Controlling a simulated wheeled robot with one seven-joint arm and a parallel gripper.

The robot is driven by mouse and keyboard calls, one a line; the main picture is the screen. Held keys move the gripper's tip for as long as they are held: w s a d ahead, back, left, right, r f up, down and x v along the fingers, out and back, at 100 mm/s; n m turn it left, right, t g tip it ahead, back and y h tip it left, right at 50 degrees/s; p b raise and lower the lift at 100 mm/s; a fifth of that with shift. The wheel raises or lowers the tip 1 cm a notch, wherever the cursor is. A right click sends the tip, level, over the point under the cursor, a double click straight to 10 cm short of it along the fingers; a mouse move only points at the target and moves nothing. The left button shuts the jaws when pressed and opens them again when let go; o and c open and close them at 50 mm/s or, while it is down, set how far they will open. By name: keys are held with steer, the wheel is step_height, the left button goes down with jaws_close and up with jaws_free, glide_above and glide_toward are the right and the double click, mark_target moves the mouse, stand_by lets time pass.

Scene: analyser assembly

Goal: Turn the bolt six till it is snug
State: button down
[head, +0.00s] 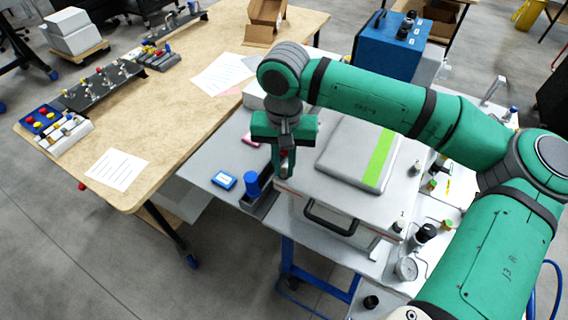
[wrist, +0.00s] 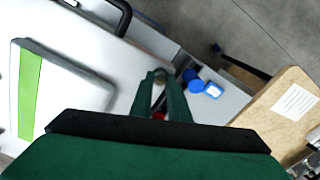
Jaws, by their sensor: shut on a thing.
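The analyser (head: 330,194) is a white box with a raised grey lid panel bearing a green stripe; the panel also shows in the wrist view (wrist: 75,85). My gripper (head: 285,172) points down at the analyser's left corner in the head view. In the wrist view my gripper (wrist: 160,82) has its two green fingers closed together around a small, brownish round bolt head (wrist: 160,76), taken to be bolt six. The fingers hide most of the bolt, and no number is readable beside it. How far the bolt is seated cannot be seen.
A blue cylinder (head: 252,184) and a small blue box (head: 224,180) stand left of my gripper. A black handle (head: 332,220) sticks out from the analyser's front. Jars, a gauge (head: 405,268) and small parts crowd the right side. A wooden table (head: 160,130) stands at left.

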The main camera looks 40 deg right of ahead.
steer(key=m, duration=0.4)
steer(key=shift+s, duration=0.1)
steer(key=m, duration=0.8)
steer(key=shift+m, duration=0.3)
steer(key=m, duration=0.4)
steer(key=shift+m, duration=0.3)
steer(key=m, duration=0.4)
steer(key=shift+m, duration=0.3)
steer(key=m, duration=0.4)
steer(key=shift+r, duration=0.1)
steer(key=m, duration=0.4)
steer(key=shift+m, duration=2.2)
